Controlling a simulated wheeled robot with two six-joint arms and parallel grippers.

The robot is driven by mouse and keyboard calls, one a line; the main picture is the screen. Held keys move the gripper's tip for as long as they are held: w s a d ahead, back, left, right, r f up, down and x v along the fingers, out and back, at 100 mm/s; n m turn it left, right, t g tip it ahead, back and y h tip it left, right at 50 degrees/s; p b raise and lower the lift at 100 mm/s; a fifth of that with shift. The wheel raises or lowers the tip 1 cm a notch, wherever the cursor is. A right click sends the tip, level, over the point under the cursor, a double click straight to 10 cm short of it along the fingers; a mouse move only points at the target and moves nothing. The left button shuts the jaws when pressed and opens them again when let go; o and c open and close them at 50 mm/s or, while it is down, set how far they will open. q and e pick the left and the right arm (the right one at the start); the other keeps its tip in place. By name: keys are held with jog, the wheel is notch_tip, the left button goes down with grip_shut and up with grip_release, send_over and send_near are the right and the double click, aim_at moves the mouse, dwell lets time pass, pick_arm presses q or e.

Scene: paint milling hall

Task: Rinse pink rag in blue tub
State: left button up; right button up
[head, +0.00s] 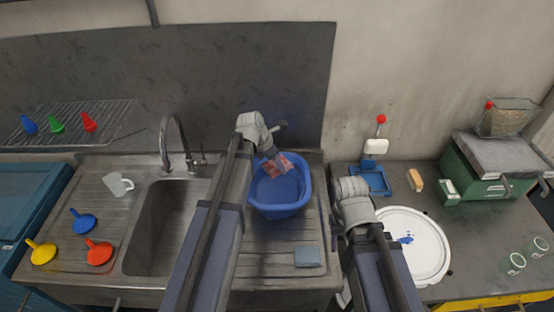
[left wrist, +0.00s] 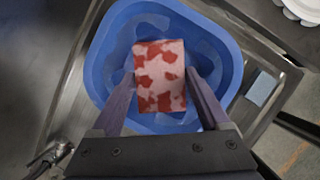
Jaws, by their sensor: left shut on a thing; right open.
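The pink rag (head: 283,163), blotched with red, is at the blue tub (head: 280,211) in the head view. The tub stands on the ribbed drainboard right of the sink. My left gripper (head: 275,160) reaches over the tub from above and is shut on the rag. In the left wrist view the rag (left wrist: 160,76) hangs flat between the two fingers, inside the outline of the tub (left wrist: 226,62). I cannot tell whether it touches the water or the tub floor. My right gripper (head: 350,189) is open, near the bench edge right of the tub; its fingertips are hard to make out.
A steel sink (head: 160,230) with a tap (head: 175,140) lies left. A grey-blue pad (head: 307,257) lies on the drainboard's front. A white round lid (head: 425,245), a brush (head: 415,180) and a green machine (head: 475,180) are on the right bench. Funnels (head: 83,222) lie left.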

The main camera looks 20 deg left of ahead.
pick_arm(q)
jog(key=shift+f, duration=0.1)
pick_arm(e)
jog(key=shift+f, duration=0.1)
pick_arm(q)
jog(key=shift+w+f+b, duration=0.1)
jog(key=shift+f+b, duration=0.6)
jog(key=shift+b, duration=0.05)
notch_tip(320, 180, down, 10)
jog(key=b, duration=1)
jog(key=shift+f, duration=0.2)
pick_arm(e)
notch_tip(320, 180, down, 12)
jog(key=shift+r, duration=0.15)
dwell(0.9)
pick_arm(q)
notch_tip(320, 180, up, 11)
jog(key=p, duration=1)
jog(key=shift+p, duration=0.3)
pick_arm(e)
notch_tip(320, 180, up, 11)
dwell(1.5)
